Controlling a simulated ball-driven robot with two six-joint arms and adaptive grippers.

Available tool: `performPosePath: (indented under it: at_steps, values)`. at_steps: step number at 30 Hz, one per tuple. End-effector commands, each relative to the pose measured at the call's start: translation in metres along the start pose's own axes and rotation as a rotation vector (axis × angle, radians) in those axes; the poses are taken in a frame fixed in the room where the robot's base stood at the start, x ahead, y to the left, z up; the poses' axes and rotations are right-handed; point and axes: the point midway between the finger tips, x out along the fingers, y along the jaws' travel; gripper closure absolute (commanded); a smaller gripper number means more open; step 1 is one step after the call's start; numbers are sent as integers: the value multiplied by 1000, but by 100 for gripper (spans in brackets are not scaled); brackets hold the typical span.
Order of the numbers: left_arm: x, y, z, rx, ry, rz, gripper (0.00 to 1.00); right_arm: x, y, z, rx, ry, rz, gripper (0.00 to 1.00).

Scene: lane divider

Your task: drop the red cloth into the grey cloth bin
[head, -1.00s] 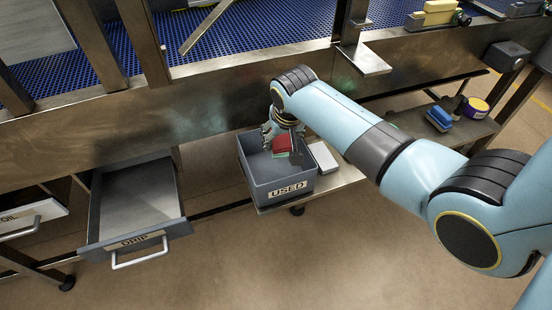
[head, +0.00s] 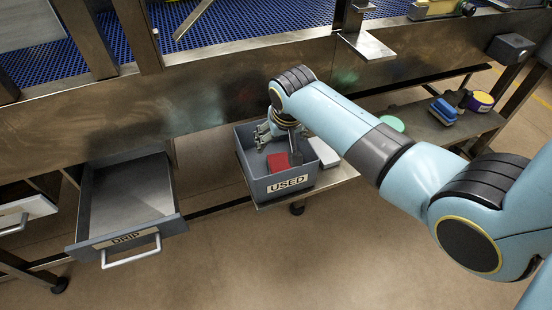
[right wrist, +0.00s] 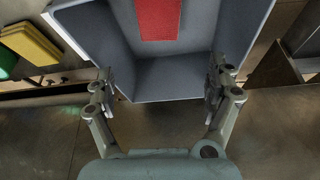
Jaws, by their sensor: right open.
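The grey cloth bin (head: 257,187), marked USED, stands on a low metal shelf in the middle of the head view. The red cloth (head: 279,161) lies inside it as a folded rectangle. In the right wrist view the red cloth (right wrist: 158,18) shows against the inside of the bin (right wrist: 172,80), beyond the fingers. My right gripper (head: 278,144) is over the bin with its fingers spread. In the right wrist view the right gripper (right wrist: 160,83) is open with nothing between its fingers. My left gripper is not in view.
A white block (head: 324,152) lies right of the bin. An open drawer marked DRIP (head: 128,195) is at left. A blue brush-like item (head: 443,112) and a purple-yellow roll (head: 480,102) lie on the right shelf. A metal beam (head: 200,100) runs behind the bin.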

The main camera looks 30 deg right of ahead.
Motion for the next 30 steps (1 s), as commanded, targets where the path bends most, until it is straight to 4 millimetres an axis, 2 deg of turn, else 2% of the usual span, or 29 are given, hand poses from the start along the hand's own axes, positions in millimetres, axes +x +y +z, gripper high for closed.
performPosePath:
  at_steps: [5,8,21,25,30]
  values:
    - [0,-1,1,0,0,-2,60,-3,0,0,0,1,0,12]
    - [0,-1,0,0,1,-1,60,-12,0,0,0,1,0,12]
    - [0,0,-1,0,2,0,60,-101,0,0,0,2,-1,12]
    - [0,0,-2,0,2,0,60,-115,0,0,0,1,-1,12]
    - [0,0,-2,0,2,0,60,-120,0,0,0,-1,0,12]
